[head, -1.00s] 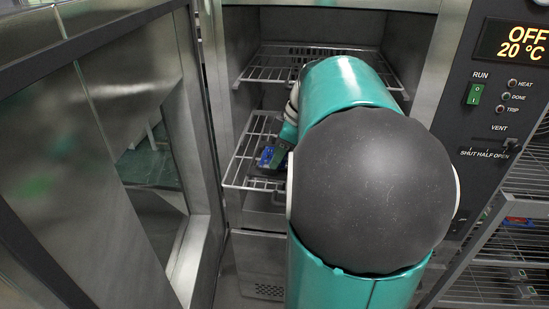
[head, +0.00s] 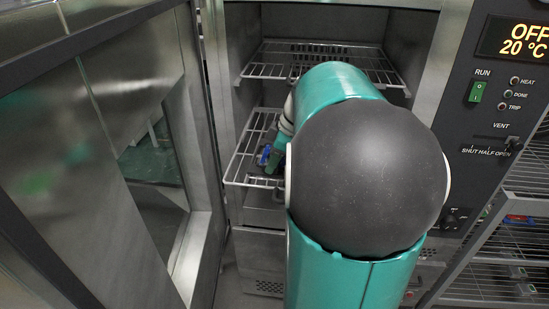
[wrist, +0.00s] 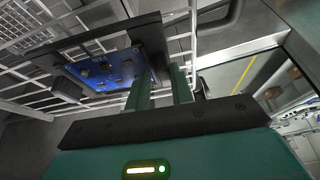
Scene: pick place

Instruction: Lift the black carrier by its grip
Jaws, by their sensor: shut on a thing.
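The black carrier (wrist: 100,38) shows in the wrist view as a dark frame around a blue circuit board (wrist: 100,70). My gripper (wrist: 160,90) is shut on the carrier's grip, at the board's right end; the grip itself is mostly hidden by the fingers. In the head view my arm covers most of the carrier, and only a small blue piece of the board (head: 265,155) shows beside my gripper (head: 277,158), over the lower wire shelf. I cannot tell whether the carrier touches the shelf.
The lower wire shelf (head: 240,170) and upper wire shelf (head: 265,70) are inside the open oven chamber. The open door (head: 150,130) stands at the left. The control panel (head: 490,130) and a wire rack (head: 530,200) are at the right.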

